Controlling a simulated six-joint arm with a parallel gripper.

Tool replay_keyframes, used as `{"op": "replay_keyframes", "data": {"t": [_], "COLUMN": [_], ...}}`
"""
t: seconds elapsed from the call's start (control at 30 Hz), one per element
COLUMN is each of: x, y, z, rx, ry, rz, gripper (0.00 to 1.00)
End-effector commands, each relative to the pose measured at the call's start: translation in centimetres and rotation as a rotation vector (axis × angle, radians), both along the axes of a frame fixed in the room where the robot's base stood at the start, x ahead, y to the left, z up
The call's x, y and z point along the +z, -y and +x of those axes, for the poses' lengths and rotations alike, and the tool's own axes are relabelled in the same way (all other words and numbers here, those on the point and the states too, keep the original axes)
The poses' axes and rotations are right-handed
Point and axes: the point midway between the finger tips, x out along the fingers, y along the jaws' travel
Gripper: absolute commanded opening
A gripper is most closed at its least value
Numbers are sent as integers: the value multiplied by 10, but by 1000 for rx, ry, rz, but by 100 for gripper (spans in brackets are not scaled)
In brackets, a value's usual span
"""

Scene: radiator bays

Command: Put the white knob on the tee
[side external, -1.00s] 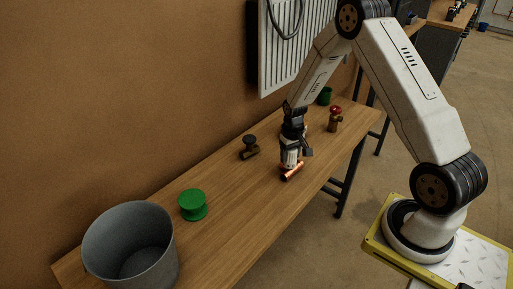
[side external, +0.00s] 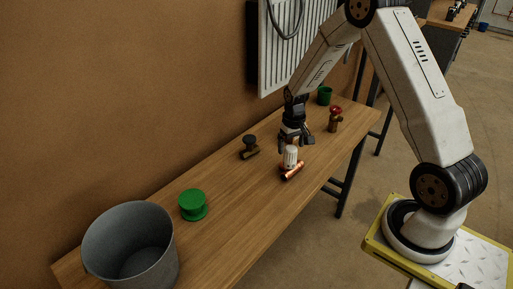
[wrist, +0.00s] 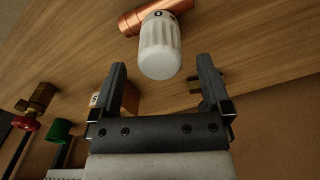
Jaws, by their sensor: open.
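The white knob (side external: 290,155) stands upright on the copper tee (side external: 292,172) on the wooden bench. In the wrist view the ribbed white knob (wrist: 160,45) covers the middle of the copper tee (wrist: 150,14), so the joint between them is hidden. My gripper (side external: 296,143) is just above the knob, open and empty. In the wrist view my gripper (wrist: 162,75) shows its two black fingers spread apart, with the knob beyond the fingertips and clear of them.
A valve with a black knob (side external: 249,146) and a brass valve with a red knob (side external: 335,120) stand near the tee. A green spool (side external: 193,204) and a grey bucket (side external: 130,245) are at the near end. A green cup (side external: 325,95) is at the far end. A slatted radiator (side external: 300,45) hangs on the wall.

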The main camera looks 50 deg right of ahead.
Motion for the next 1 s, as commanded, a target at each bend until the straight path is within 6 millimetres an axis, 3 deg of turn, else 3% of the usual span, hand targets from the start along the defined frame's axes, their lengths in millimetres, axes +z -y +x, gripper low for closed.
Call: {"op": "replay_keyframes", "data": {"t": [0.5, 1.0], "x": [71, 82], "y": [0, 0], "z": [0, 0], "rx": [0, 0], "ry": [2, 0], "rz": [-1, 0], "gripper": [99, 99]}}
